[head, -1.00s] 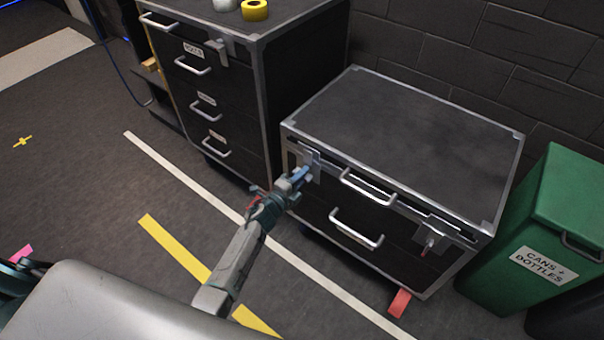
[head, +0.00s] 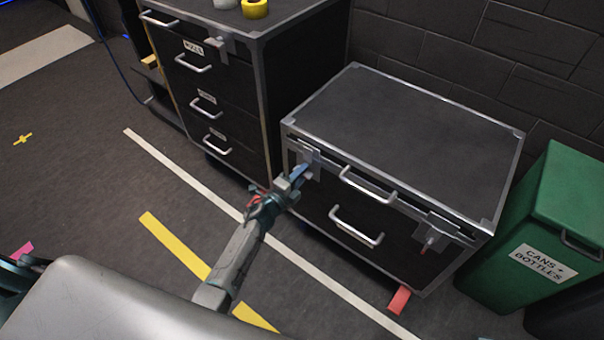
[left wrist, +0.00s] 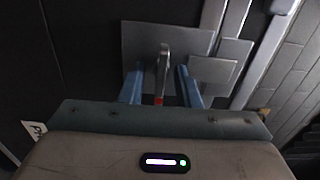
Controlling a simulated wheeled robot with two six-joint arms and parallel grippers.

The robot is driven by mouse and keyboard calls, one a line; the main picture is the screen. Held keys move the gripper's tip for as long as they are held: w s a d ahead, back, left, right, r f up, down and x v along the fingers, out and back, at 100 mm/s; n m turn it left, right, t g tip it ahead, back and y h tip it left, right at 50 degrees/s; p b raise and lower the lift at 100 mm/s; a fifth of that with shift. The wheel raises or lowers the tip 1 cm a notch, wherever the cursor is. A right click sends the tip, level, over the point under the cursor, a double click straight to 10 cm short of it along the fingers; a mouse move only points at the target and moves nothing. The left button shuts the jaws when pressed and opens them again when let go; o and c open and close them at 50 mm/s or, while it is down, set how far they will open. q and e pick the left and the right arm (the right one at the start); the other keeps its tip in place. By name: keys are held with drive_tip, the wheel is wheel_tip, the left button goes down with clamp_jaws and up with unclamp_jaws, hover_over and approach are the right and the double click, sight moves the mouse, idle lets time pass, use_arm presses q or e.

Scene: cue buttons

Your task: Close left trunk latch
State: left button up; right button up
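The black trunk (head: 400,120) with metal edges stands against the wall in the head view, its lid down. Its left latch (head: 307,155) is on the upper left of the front, partly hidden by my left gripper (head: 301,172). In the left wrist view the latch shows as a grey plate (left wrist: 140,45) with a lever (left wrist: 163,65), red at its end. The lever lies between the two blue fingers of my left gripper (left wrist: 160,88), which are apart, with gaps on both sides. The right latch (head: 432,238) has its lever hanging down. My right gripper is not in view.
A taller black drawer cabinet (head: 262,90) stands left of the trunk. A green bin (head: 560,215) labelled for cans and bottles stands to its right. Handles (head: 368,187) stick out from the trunk's front. The floor in front is clear apart from tape lines.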

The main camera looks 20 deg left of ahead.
use_arm(q)
drive_tip(key=v, duration=1)
drive_tip(key=shift+s, duration=0.2)
drive_tip(key=shift+a+r, duration=0.1)
